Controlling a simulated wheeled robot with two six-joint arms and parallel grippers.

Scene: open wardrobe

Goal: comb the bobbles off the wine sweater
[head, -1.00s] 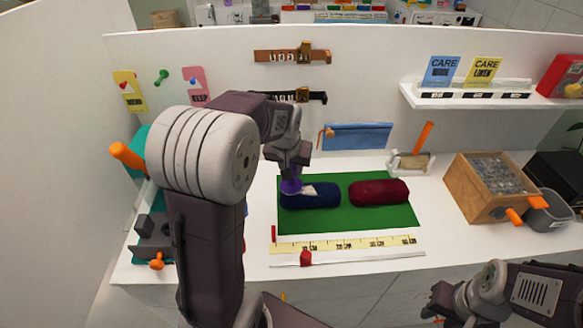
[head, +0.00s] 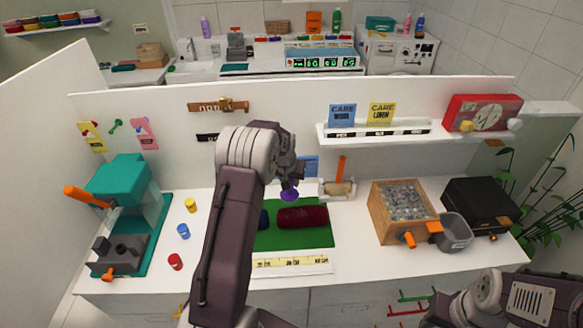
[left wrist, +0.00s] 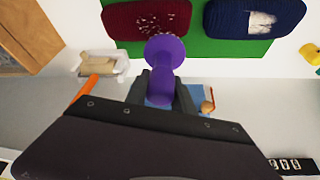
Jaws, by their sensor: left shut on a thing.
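The wine sweater (head: 303,217) is a folded dark red roll on the green mat (head: 290,240). In the left wrist view the wine sweater (left wrist: 125,20) has several pale bobbles near its middle. My left gripper (head: 290,184) is shut on a purple tool (head: 289,195) with a round flared end. The tool (left wrist: 165,52) points at the sweater's edge in the wrist view; I cannot tell whether it touches. The navy sweater (left wrist: 240,18) lies beside it with a white patch; my left arm mostly hides it in the head view. My right gripper is not visible.
A roller with an orange handle (head: 341,167) stands in a white holder behind the mat. A wooden box of grey pieces (head: 405,203) and a grey bin (head: 454,232) are to the right. Small pots (head: 183,231) and a teal machine (head: 122,180) are left.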

